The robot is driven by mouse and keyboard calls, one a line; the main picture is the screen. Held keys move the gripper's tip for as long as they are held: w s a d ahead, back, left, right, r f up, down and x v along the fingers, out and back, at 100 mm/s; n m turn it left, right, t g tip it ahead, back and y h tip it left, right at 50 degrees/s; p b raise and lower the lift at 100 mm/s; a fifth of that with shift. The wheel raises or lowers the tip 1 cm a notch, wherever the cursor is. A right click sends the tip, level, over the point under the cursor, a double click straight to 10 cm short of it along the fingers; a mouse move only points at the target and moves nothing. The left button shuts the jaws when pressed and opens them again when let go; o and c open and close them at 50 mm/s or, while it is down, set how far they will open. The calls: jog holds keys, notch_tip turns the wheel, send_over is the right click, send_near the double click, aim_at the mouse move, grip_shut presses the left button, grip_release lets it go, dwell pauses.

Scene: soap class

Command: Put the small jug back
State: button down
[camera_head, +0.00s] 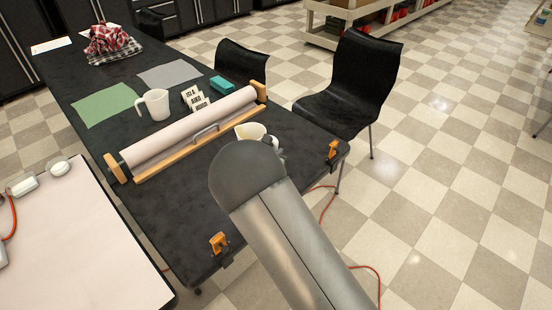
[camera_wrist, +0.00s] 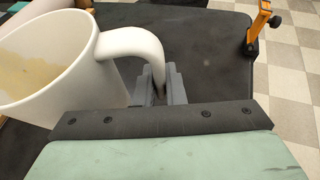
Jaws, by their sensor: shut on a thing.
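A small white jug (camera_wrist: 60,65) with a tan patch on its inner wall fills the left of the wrist view. My gripper (camera_wrist: 159,88) is shut on its looped handle, which runs down between the two grey fingers. In the head view the jug (camera_head: 248,130) shows just beyond the end of my arm, at the near side of the paper roll, and my arm hides part of it. I cannot tell whether its base touches the table. A larger white jug (camera_head: 156,104) stands upright beyond the roll, beside a green sheet (camera_head: 104,103).
The paper roll in its wooden holder (camera_head: 187,134) lies across the black table (camera_head: 180,210). Beyond it are a grey sheet (camera_head: 170,74), printed white blocks (camera_head: 195,98), a teal block (camera_head: 222,84) and a checked cloth (camera_head: 112,42). Orange clamps (camera_head: 219,243) grip the near edge. Black chairs (camera_head: 352,88) stand right.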

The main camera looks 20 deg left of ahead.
jog(key=shift+w+f, duration=0.35)
jog(key=shift+f, duration=1.55)
jog(key=shift+f, duration=0.2)
jog(key=c, duration=1.5)
grip_release()
jog(key=shift+r, duration=0.2)
jog(key=b+v, duration=0.1)
jog(key=v, duration=1.1)
jog(key=shift+d, duration=0.1)
